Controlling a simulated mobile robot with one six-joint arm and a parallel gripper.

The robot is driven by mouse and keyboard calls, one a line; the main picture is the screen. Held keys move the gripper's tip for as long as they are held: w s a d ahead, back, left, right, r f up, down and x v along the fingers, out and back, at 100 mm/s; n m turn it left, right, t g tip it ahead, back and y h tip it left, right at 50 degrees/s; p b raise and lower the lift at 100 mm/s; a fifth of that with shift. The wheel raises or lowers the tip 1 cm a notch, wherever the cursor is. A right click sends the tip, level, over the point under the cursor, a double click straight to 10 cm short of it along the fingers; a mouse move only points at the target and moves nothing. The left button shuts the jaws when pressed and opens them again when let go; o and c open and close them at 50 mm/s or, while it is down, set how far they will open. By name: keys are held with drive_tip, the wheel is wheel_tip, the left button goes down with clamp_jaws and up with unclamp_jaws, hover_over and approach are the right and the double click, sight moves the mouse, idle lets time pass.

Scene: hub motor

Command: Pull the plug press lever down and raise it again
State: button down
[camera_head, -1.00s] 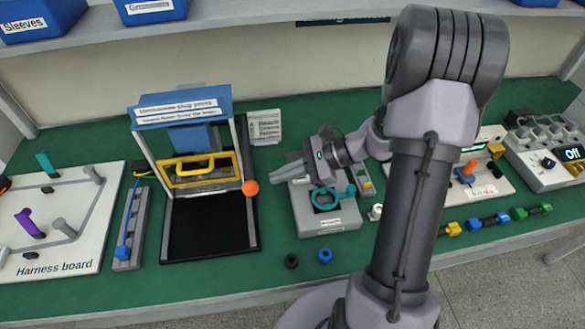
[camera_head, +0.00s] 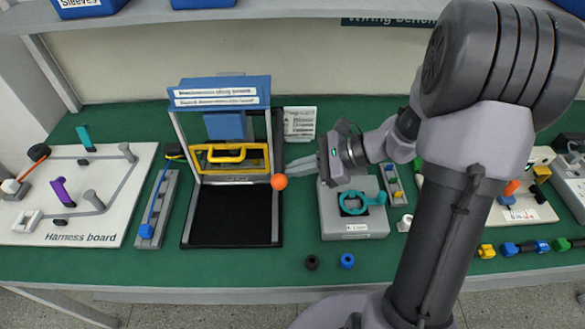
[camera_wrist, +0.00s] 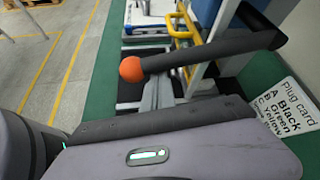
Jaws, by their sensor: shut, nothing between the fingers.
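The plug press (camera_head: 222,92) stands on the green bench, with a blue top and a yellow-framed guard. Its lever ends in an orange ball (camera_head: 279,182) at the right side of the press. In the wrist view the orange ball (camera_wrist: 132,69) sits at the end of the dark lever rod (camera_wrist: 215,50). My gripper (camera_head: 289,165) is shut and empty, reaching in from the right. Its fingertips are close above and slightly right of the ball. I cannot tell whether they touch the lever.
A plug card (camera_head: 300,123) stands behind the lever. A grey fixture with a teal ring (camera_head: 355,225) is right of the press, below my wrist. Black (camera_head: 312,262) and blue (camera_head: 347,260) rings lie in front. The harness board (camera_head: 75,240) is at the left.

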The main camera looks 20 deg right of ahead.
wheel_tip(320, 180, up, 14)
drive_tip(key=w+m+g+y+p, duration=0.2)
drive_tip(key=m+g+p, duration=0.3)
drive_tip(key=p, duration=1.7)
drive_tip(key=shift+d+r, duration=0.2)
drive_tip(key=shift+d, duration=0.15)
drive_tip(key=shift+w+r, duration=0.1)
drive_tip(key=shift+w, duration=0.1)
